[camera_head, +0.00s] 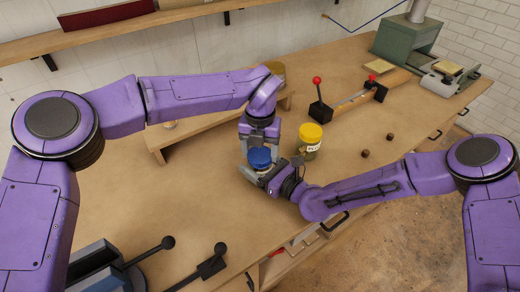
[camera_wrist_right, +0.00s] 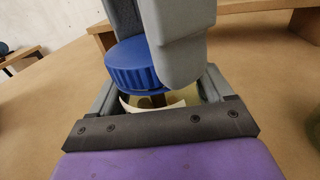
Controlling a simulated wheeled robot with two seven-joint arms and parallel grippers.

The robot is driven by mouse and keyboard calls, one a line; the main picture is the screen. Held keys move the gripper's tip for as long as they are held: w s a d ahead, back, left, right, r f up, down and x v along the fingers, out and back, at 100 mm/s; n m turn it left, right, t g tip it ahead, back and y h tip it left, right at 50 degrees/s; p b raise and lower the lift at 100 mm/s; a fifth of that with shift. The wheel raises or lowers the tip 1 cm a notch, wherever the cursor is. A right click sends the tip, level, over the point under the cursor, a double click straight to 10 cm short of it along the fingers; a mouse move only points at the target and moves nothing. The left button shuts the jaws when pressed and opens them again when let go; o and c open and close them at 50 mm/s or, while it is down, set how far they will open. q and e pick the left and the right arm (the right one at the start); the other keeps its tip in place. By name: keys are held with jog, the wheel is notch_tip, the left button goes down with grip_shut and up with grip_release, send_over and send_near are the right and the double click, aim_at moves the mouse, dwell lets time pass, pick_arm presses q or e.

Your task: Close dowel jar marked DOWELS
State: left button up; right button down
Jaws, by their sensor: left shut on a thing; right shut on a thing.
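A jar with a ribbed blue lid (camera_head: 259,157) stands on the bench at the picture's middle. The lid also shows in the right wrist view (camera_wrist_right: 130,66). My left gripper (camera_head: 260,150) comes down from above and is shut on the blue lid. My right gripper (camera_head: 265,174) is low at the jar and shut around its body (camera_wrist_right: 150,104). A pale label shows on the body, but its word is not readable, and the body is mostly hidden by my grippers. I cannot tell whether the lid is fully seated.
A yellow-lidded jar (camera_head: 311,136) with a partly readable label stands close to the right. Two small brown pieces (camera_head: 377,147) lie farther right. A low wooden riser (camera_head: 190,130) is behind my left arm. A red-knobbed clamp (camera_head: 319,100) is at the back. The bench front is mostly clear.

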pick_arm(q)
jog(key=o, duration=1.2)
jog(key=shift+o, duration=0.2)
notch_tip(320, 180, up, 12)
pick_arm(e)
grip_release()
jog(key=b+v, duration=0.2)
jog(key=v, duration=0.7)
jog(key=shift+s+d, duration=0.1)
jog(key=shift+d, duration=0.1)
jog(key=shift+s+d, duration=0.35)
jog(key=shift+s, duration=0.1)
pick_arm(q)
jog(key=shift+f, duration=0.95)
